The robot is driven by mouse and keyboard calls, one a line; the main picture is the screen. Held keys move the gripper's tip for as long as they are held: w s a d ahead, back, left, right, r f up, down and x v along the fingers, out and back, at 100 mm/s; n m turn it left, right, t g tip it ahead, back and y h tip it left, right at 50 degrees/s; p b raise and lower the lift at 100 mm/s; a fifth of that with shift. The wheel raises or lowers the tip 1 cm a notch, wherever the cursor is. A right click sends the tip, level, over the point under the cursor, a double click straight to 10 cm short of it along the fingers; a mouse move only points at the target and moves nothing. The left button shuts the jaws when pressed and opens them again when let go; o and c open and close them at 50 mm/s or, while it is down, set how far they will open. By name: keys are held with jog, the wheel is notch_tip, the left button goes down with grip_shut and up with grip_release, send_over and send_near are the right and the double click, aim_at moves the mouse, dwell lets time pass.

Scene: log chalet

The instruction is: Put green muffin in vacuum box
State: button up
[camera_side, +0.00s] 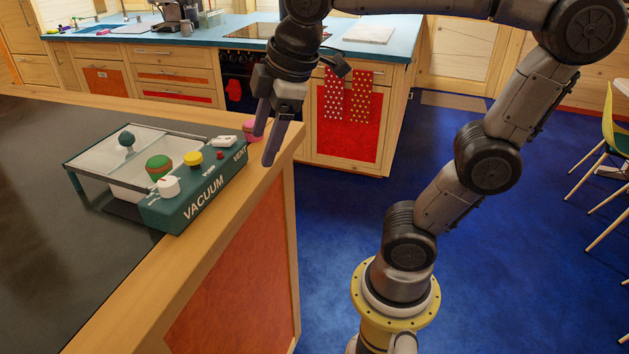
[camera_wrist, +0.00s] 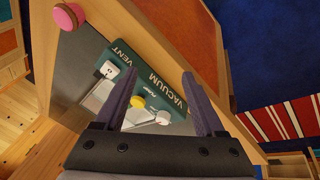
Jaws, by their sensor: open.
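The green muffin (camera_side: 159,167) has a green top and a brownish wrapper. In the side view it shows at the white basin of the vacuum box (camera_side: 200,203), behind the control panel; it looks to be inside. A clear lid with a dark green knob (camera_side: 126,140) shows at the box's far left; I cannot tell how far it is raised. My gripper (camera_side: 264,147) is open and empty, above the counter's right end, to the right of the box. In the wrist view my gripper (camera_wrist: 160,74) has its fingers spread over the panel (camera_wrist: 150,80); the green muffin is not visible there.
A pink muffin (camera_side: 252,130) stands near the counter's corner, partly behind my fingers, and shows in the wrist view (camera_wrist: 68,16). The panel carries a yellow button (camera_side: 193,158), a red button and white knobs. The dark counter top left of the box is clear.

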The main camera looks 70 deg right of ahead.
jog(key=s+f+m+t, duration=0.1)
jog(key=s+f+m, duration=0.6)
jog(key=s+m, duration=0.1)
jog(key=shift+d+f, duration=0.25)
jog(key=shift+f, duration=0.05)
dwell(0.7)
